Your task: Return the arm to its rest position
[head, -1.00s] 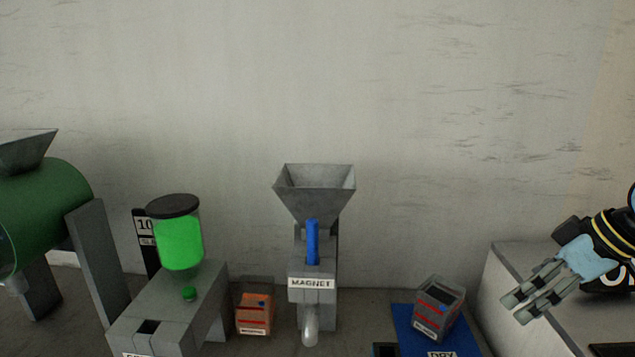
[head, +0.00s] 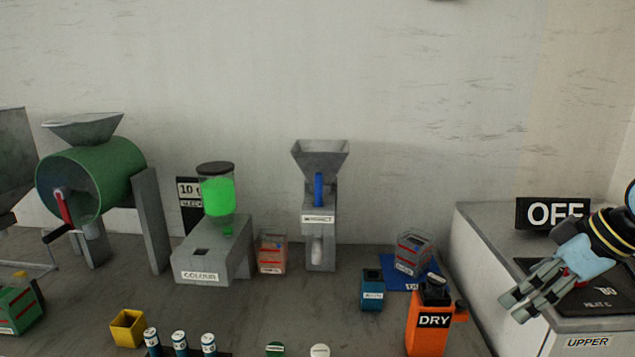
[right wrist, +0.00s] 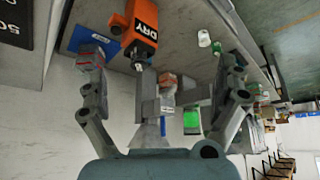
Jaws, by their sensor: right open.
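My right gripper (head: 527,297) is at the right of the head view, with its fingers pointing down and left, in front of the white cabinet with the OFF sign. It is open, and I see nothing between its fingers. In the right wrist view its two fingers (right wrist: 165,105) stand wide apart, with the bench upside down beyond them. The orange DRY container (head: 428,335) is to the left of this gripper and apart from it; it also shows in the right wrist view (right wrist: 135,27). My left gripper is not in view.
The white cabinet (head: 490,250) with a dark top plate is at the right. On the bench stand the magnet hopper (head: 319,160), the COLOUR dispenser (head: 200,262), a green drum (head: 95,180), a blue cup (head: 372,293) and a yellow box (head: 128,328). The bench middle is mostly clear.

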